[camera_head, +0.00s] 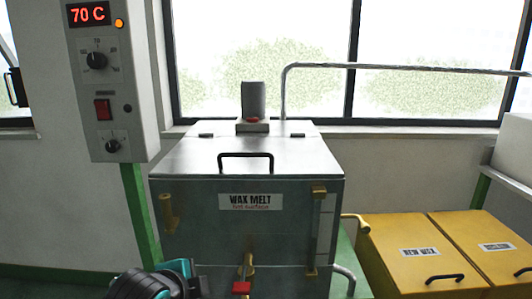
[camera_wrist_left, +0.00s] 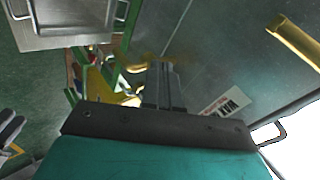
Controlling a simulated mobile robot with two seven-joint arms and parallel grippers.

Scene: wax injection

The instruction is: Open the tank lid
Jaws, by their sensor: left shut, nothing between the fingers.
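The wax melt tank (camera_head: 205,215) is a grey metal box with a "WAX MELT" label on its front. Its flat lid (camera_head: 195,158) lies closed on top, with a black bar handle (camera_head: 246,155) near the front edge and two dark hinges at the back. Part of my left arm, teal and black, shows low in front of the tank in the head view. In the left wrist view my left gripper (camera_wrist_left: 162,72) is shut and empty, in front of the tank's front face. The lid handle (camera_wrist_left: 270,133) shows at that view's right, apart from the fingers.
A grey control box (camera_head: 105,80) reading 70 C stands left of the tank. A grey cylinder (camera_head: 253,100) and a metal pipe (camera_head: 400,67) rise behind the lid. Yellow bins (camera_head: 400,255) stand at the right. Brass fittings (camera_head: 168,212) stick out from the tank's front.

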